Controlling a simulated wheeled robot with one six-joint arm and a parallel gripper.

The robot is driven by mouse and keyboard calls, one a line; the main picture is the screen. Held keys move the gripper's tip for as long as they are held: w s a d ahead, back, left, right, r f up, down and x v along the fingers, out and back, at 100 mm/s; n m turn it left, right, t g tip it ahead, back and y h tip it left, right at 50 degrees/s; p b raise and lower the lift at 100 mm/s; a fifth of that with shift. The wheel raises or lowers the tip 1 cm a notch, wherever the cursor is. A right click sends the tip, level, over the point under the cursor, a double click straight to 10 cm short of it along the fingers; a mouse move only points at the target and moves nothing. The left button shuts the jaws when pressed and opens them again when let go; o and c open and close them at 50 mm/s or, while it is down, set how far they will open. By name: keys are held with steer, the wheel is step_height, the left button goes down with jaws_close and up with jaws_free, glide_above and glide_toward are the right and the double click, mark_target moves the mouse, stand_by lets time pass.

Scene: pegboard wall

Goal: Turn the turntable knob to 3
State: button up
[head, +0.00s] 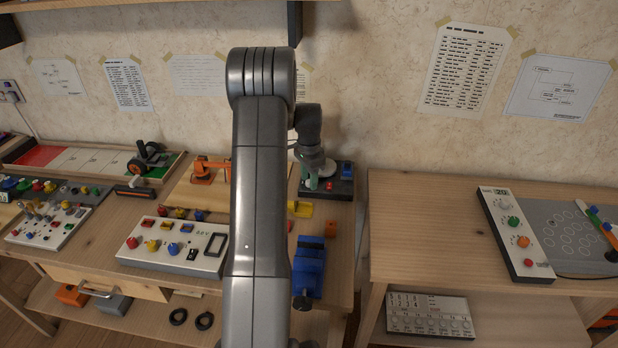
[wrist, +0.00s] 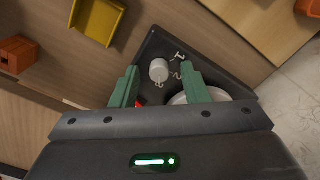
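The turntable is a dark box (head: 341,190) at the right end of the left bench, partly hidden behind my arm and gripper in the head view. In the wrist view its dark top (wrist: 225,82) carries a white round knob (wrist: 158,70) with pale marks around it. A white disc (wrist: 178,99) is partly hidden by my gripper. My gripper (wrist: 160,72) has its green fingers apart, one on each side of the knob in the picture, with visible gaps. I cannot tell the fingertips' height relative to the knob. The knob's setting is unclear.
A yellow tray (wrist: 98,20) and an orange block (wrist: 17,54) lie on the bench beside the turntable. A blue vise (head: 308,265) stands at the bench front. The wall is close behind. The right bench (head: 425,215) has clear wood at its left.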

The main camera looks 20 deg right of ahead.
step_height(320, 180, up, 14)
stand_by(0.6)
steer(key=shift+f, duration=0.15)
step_height(320, 180, down, 14)
stand_by(0.6)
